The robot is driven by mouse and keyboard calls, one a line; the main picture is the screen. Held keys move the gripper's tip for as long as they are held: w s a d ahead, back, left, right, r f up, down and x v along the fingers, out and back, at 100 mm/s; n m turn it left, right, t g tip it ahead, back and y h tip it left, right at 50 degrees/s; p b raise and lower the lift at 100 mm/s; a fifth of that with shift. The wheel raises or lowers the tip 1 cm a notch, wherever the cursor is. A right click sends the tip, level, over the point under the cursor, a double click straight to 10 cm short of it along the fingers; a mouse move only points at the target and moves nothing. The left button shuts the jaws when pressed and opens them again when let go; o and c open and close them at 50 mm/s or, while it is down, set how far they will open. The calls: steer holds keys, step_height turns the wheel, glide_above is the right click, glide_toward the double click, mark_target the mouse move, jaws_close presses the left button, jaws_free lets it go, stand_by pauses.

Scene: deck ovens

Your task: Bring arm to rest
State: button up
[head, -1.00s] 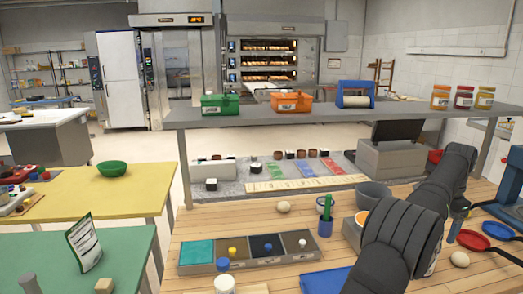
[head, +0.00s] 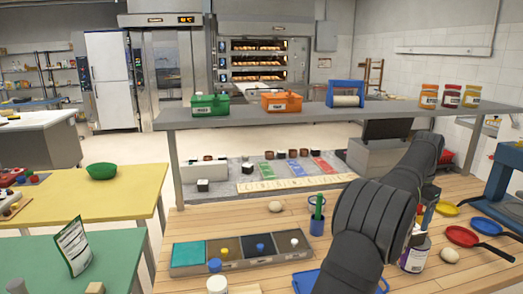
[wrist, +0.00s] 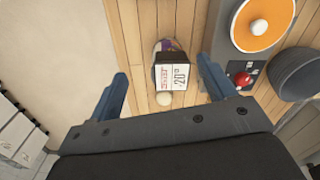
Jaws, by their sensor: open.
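My gripper (wrist: 163,88) shows in the wrist view with its two blue-grey fingers spread wide apart. It is open and nothing is between the fingers. It hangs above the wooden worktop (wrist: 135,45). In the head view my dark arm stretches over the right part of the worktop (head: 255,235), and my gripper is out of sight there.
A shelf (head: 290,116) with boxes and jars (head: 450,97) spans the back of the worktop. A four-part tray (head: 240,253), a green-and-blue cup (head: 317,222), an egg (head: 275,206) and small pans (head: 463,237) stand around my arm.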

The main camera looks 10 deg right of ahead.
steer(key=w+a+f+n, duration=0.3)
steer(key=w+a+n, duration=0.1)
steer(key=w+a, duration=0.6)
steer(key=w+a+f+n, duration=0.3)
steer(key=w+a, duration=0.7)
steer(key=a, duration=0.6)
steer(key=shift+w+f+n, duration=0.25)
steer(key=shift+f+n, duration=0.1)
steer(key=shift+n, duration=0.15)
